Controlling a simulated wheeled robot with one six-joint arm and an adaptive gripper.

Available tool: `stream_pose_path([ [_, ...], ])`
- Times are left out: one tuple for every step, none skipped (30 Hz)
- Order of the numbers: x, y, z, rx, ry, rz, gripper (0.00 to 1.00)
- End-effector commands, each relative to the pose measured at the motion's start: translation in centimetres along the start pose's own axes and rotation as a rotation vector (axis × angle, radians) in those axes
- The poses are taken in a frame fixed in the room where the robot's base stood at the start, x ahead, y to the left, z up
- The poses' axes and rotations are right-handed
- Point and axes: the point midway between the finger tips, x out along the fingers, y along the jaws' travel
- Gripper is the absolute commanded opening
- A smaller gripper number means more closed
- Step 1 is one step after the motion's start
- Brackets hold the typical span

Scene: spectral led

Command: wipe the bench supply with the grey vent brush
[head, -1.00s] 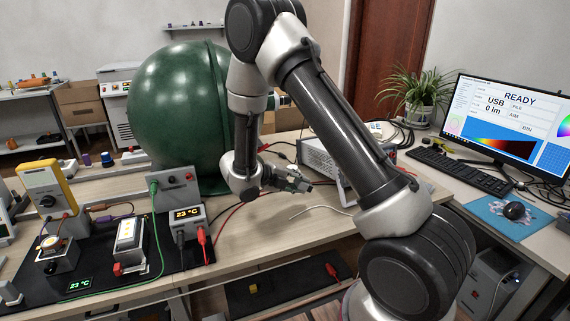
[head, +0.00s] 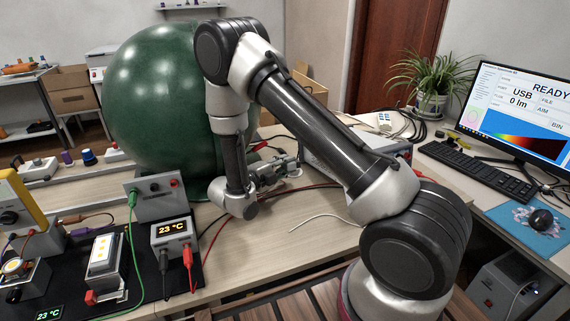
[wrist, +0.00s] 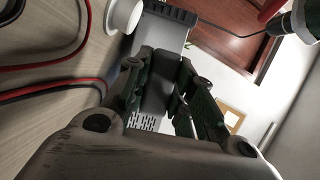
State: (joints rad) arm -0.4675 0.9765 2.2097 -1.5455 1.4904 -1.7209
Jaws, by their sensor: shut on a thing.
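My gripper (head: 284,168) is level above the bench, to the left of the bench supply (head: 313,160), and points toward it. The supply is a pale grey box, largely hidden behind my arm. In the wrist view, my gripper (wrist: 163,98) is shut on a dark grey block between its green fingers, which I take to be the grey vent brush (wrist: 158,85). The supply's slotted grey casing (wrist: 145,123) shows beyond and beside the fingers. I cannot tell whether the brush touches the casing.
The big green sphere (head: 165,105) stands close behind and left of my arm. Red and black leads and a white cable (head: 325,217) lie on the bench. A display box (head: 172,238) and instruments crowd the left. The bench front is clear near the middle.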

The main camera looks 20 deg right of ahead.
Motion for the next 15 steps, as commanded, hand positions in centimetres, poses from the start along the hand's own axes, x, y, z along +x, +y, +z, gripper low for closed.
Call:
stream_pose_path([
  [0.0,0.0,0.0,0.0,0.0,0.0,0.0],
  [0.0,0.0,0.0,0.0,0.0,0.0,0.0],
  [-0.1,0.0,0.1,0.001,-0.001,-0.002,0.0],
  [0.0,0.0,0.0,0.001,-0.001,-0.002,0.0],
  [0.1,0.0,0.0,0.001,0.0,-0.002,0.0],
  [0.4,0.0,-0.1,0.0,0.001,-0.002,0.0],
  [0.6,0.0,-0.2,0.0,0.002,-0.002,0.0],
  [0.8,0.0,-0.3,0.0,0.001,-0.002,0.0],
  [1.3,0.0,-0.5,-0.001,0.002,-0.001,0.0],
  [1.6,0.0,-0.7,-0.001,0.003,-0.001,0.0],
  [2.0,0.0,-0.9,0.0,0.003,-0.001,0.0],
  [2.5,0.0,-1.1,0.0,0.003,-0.001,0.0],
  [3.0,0.0,-1.3,0.001,0.004,-0.001,0.0],
  [3.4,0.0,-1.4,0.001,0.003,-0.001,0.0],
  [4.0,0.0,-1.7,0.0,0.004,0.0,0.0],
])
